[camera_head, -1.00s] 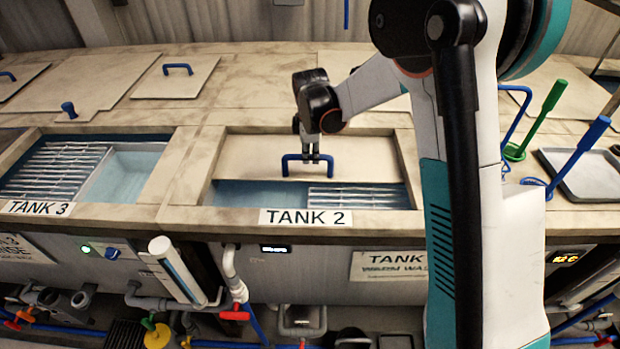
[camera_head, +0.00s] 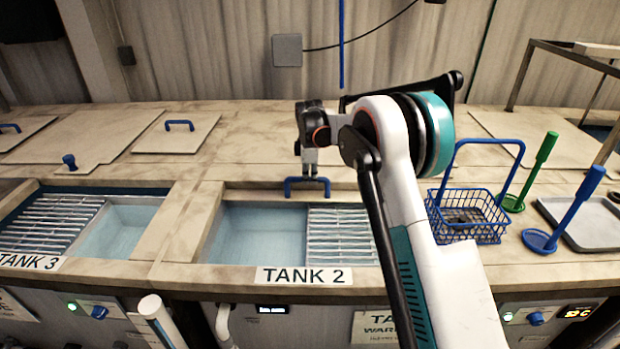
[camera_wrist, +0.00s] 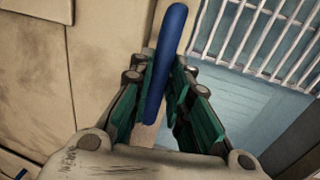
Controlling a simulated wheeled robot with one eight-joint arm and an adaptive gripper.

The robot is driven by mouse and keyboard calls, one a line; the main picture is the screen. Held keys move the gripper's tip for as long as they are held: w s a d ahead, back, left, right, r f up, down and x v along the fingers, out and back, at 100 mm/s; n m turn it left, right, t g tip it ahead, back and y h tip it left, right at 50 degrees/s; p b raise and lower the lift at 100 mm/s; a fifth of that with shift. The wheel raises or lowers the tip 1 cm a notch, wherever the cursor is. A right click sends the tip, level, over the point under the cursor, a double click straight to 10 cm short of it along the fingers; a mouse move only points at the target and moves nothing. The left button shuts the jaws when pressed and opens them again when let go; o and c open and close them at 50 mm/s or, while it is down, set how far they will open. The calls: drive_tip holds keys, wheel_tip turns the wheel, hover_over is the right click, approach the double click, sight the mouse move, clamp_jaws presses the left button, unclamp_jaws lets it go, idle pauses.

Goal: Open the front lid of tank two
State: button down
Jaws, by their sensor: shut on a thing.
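Tank two has a white TANK 2 label (camera_head: 304,276) on its front rim. Its front opening is wide and uncovered, showing pale blue water (camera_head: 260,235) and a white slatted rack (camera_head: 338,232). The front lid's blue handle (camera_head: 288,188) is at the back edge of this opening. Little of the lid panel itself can be made out there. My gripper (camera_head: 309,178) comes down from above and is shut on the handle. In the wrist view the blue handle (camera_wrist: 168,60) runs between the green-padded fingers, with the rack and water to the right.
Tank three (camera_head: 30,261) stands open at the left. A closed lid with a blue handle (camera_head: 179,124) lies behind. A blue wire basket (camera_head: 468,217), a green-handled tool (camera_head: 530,172) and a blue-handled tool (camera_head: 575,208) are at the right.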

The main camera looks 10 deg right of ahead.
drive_tip(key=c, duration=1.5)
unclamp_jaws()
drive_tip(key=r, duration=0.4)
drive_tip(key=s+r, duration=0.1)
drive_tip(key=r, duration=0.2)
drive_tip(key=s+r, duration=0.1)
drive_tip(key=r, duration=0.3)
drive_tip(key=shift+s+a+r, duration=0.15)
drive_tip(key=shift+a+r, duration=0.1)
drive_tip(key=shift+r, duration=0.1)
